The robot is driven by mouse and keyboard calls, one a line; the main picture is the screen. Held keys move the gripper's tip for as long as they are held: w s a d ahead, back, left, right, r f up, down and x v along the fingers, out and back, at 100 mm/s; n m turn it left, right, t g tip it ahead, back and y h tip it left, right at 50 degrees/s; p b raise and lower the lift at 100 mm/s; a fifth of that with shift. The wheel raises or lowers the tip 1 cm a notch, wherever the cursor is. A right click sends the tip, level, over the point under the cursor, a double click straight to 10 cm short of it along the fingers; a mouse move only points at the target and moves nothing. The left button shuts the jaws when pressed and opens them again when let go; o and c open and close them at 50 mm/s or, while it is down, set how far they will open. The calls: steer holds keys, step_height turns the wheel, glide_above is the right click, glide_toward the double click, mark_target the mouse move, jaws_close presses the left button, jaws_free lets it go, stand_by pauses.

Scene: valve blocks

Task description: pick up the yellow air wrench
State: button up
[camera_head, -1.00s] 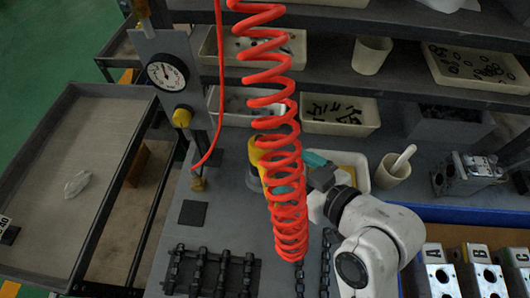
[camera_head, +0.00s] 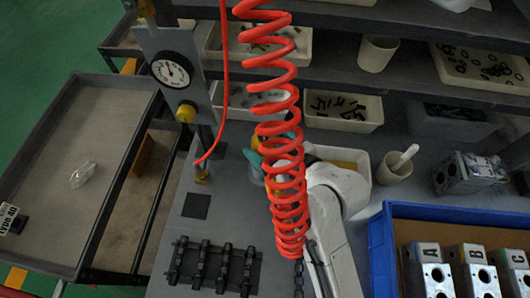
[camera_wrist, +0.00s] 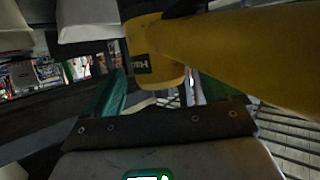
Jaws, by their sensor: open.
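The yellow air wrench (camera_wrist: 225,50) fills the upper right of the wrist view, with its rounded yellow end and dark label close to my gripper (camera_wrist: 160,92). The green fingers are open, one at each side of that end; I cannot tell whether they touch it. In the head view, a small yellow part of the wrench (camera_head: 256,142) shows behind the red coiled hose (camera_head: 284,165). The teal fingertips of my gripper (camera_head: 270,150) show around the coil, which hides most of the wrench and the fingers.
The red hose hangs in front of the wrench. A pressure gauge (camera_head: 171,72) stands left on a post. A white cup with a rod (camera_head: 394,168) and a blue tray (camera_head: 440,210) of valve blocks lie right. Black chain-like parts (camera_head: 212,268) lie in front. Shelves with bins are behind.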

steer(key=shift+x, duration=1.05)
steer(key=c, duration=1.3)
steer(key=shift+r, duration=0.2)
steer(key=shift+c, duration=0.5)
